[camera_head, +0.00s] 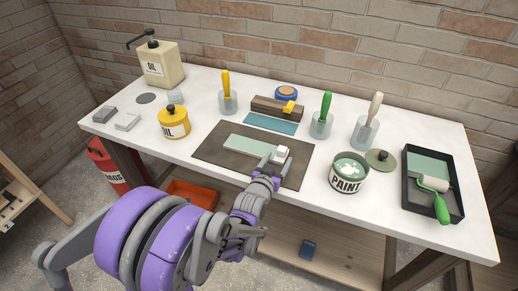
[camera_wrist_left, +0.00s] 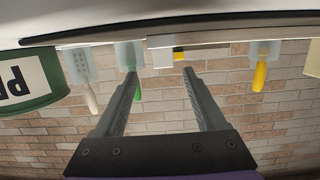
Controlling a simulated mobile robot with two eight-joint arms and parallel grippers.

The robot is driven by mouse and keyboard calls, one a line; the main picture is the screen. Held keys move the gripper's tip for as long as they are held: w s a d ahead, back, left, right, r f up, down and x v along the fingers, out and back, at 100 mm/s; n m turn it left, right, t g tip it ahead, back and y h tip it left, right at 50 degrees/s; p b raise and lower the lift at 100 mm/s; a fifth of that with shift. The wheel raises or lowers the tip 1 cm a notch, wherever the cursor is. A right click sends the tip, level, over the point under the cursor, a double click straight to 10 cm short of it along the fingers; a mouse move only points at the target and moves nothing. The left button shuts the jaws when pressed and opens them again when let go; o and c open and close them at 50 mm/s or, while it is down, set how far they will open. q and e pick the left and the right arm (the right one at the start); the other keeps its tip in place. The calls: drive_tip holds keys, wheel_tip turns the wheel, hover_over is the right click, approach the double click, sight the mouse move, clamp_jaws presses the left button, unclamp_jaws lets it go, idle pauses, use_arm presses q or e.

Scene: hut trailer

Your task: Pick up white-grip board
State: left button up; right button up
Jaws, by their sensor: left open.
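The white-grip board is a pale green flat board (camera_head: 250,147) with a small white block grip (camera_head: 282,153) at its right end. It lies on a dark mat (camera_head: 213,150) on the white table. My left gripper (camera_head: 270,165) is just in front of the grip end, close to it; whether they touch I cannot tell. In the left wrist view the two fingers (camera_wrist_left: 160,72) are wide apart with nothing clearly between them. My right gripper is not in view.
A paint can (camera_head: 349,171) stands right of the mat, a black tray with a roller (camera_head: 432,184) farther right. A yellow oil tin (camera_head: 174,122) stands left.

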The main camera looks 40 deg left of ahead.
sight(281, 152)
use_arm(q)
drive_tip(key=shift+w+a+p, duration=0.3)
drive_tip(key=shift+w+p, duration=0.05)
drive_tip(key=shift+w, duration=0.2)
drive_tip(key=x, duration=0.4)
drive_tip(key=shift+s+a+f+p, duration=0.1)
drive_tip(key=shift+f+p, duration=0.1)
drive_tip(key=shift+p, duration=0.15)
drive_tip(key=shift+s, duration=0.1)
clamp_jaws()
